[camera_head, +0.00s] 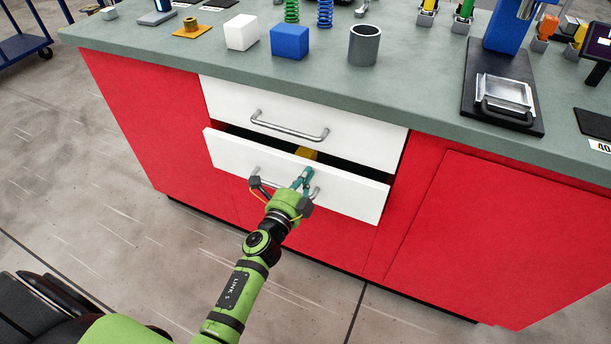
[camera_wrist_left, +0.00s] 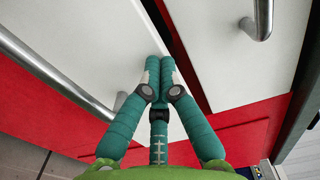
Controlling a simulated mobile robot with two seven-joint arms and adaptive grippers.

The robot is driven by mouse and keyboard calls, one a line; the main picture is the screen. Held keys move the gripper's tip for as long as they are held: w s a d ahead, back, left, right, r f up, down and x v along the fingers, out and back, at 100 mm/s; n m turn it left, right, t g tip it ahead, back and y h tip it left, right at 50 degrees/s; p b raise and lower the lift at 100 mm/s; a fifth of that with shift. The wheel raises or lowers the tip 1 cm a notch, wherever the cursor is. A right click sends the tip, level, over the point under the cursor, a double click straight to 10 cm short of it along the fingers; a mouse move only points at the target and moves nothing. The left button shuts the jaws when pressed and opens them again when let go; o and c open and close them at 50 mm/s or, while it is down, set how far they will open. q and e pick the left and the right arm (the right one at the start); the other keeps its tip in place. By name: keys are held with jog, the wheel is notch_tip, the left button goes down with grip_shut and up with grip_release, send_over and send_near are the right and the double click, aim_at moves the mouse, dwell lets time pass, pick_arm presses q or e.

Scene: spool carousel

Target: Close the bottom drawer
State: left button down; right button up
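The bottom drawer (camera_head: 350,193) has a white front and stands partly pulled out of the red cabinet, with a dark gap above it. Its metal handle (camera_head: 314,193) is partly hidden behind my left gripper (camera_head: 306,174). The gripper's teal fingers are together, with nothing seen between them. In the left wrist view the fingertips (camera_wrist_left: 160,62) lie over the drawer front near its upper edge, and the handle (camera_wrist_left: 50,70) passes to their left, outside the fingers. I cannot tell whether the tips touch the front. My right gripper is not in view.
The top drawer (camera_head: 350,138) is shut, with its own metal handle (camera_head: 290,130). A yellow thing (camera_head: 307,152) shows inside the bottom drawer. The grey worktop (camera_head: 420,95) above holds a white block (camera_head: 241,32), a blue block (camera_head: 290,41) and a grey cup (camera_head: 363,45).

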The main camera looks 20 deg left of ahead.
aim_at(313, 162)
pick_arm(q)
jog(key=w+b, duration=0.1)
jog(key=w, duration=0.3)
jog(key=shift+w+d, duration=0.1)
jog(key=shift+w, duration=0.3)
jog(key=shift+r, duration=0.25)
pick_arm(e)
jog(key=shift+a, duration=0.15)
